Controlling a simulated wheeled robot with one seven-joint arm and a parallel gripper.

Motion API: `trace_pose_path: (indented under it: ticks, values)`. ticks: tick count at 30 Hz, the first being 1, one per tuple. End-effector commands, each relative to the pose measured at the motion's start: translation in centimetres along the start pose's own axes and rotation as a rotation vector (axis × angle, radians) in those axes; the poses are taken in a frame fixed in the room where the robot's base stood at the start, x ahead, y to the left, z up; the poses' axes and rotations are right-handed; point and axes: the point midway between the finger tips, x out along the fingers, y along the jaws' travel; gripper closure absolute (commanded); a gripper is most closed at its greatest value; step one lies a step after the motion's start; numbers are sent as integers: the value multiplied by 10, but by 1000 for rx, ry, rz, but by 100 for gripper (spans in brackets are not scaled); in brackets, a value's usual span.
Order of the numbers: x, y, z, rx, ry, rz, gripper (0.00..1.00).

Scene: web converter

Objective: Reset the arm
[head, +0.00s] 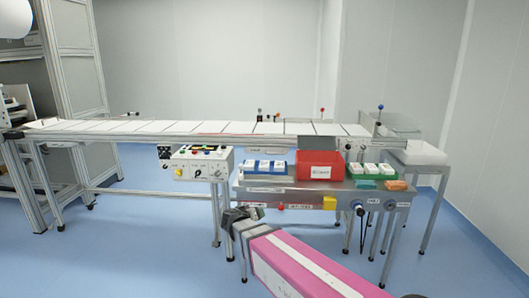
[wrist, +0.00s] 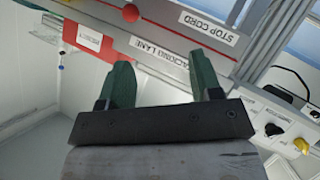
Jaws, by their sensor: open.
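My gripper (head: 240,216) shows in the head view at the end of my pink arm, in front of the left end of the small metal bench (head: 225,188). In the wrist view my gripper (wrist: 165,80) has two green fingers standing well apart with nothing between them. The gripper is open and empty. Behind the fingers, the wrist view shows a rail with labels reading "STOP CORD" and a lane name, partly covered by a finger.
A long conveyor (head: 150,128) with white sheets runs across the back. On the bench stand blue-and-white boxes (head: 265,168), a red bin (head: 320,165), a green tray with white items (head: 370,170) and orange pieces (head: 397,185). A control box (head: 197,165) hangs left. Blue floor at left is clear.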

Motion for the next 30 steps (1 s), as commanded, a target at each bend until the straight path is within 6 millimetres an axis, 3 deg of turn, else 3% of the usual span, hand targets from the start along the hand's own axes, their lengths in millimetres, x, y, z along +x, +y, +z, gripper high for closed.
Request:
trace_pose_path:
  ticks: [1,3,9,18,24,30]
  values:
    - [12,21,20,-3,-78,5,42]
    - [25,42,45,-12,-183,-1,42]
    - [47,94,114,-24,-467,-73,42]
    - [44,148,201,9,-808,-321,42]
    - [32,167,232,53,-919,-510,42]
    - [26,173,241,78,-948,-604,42]
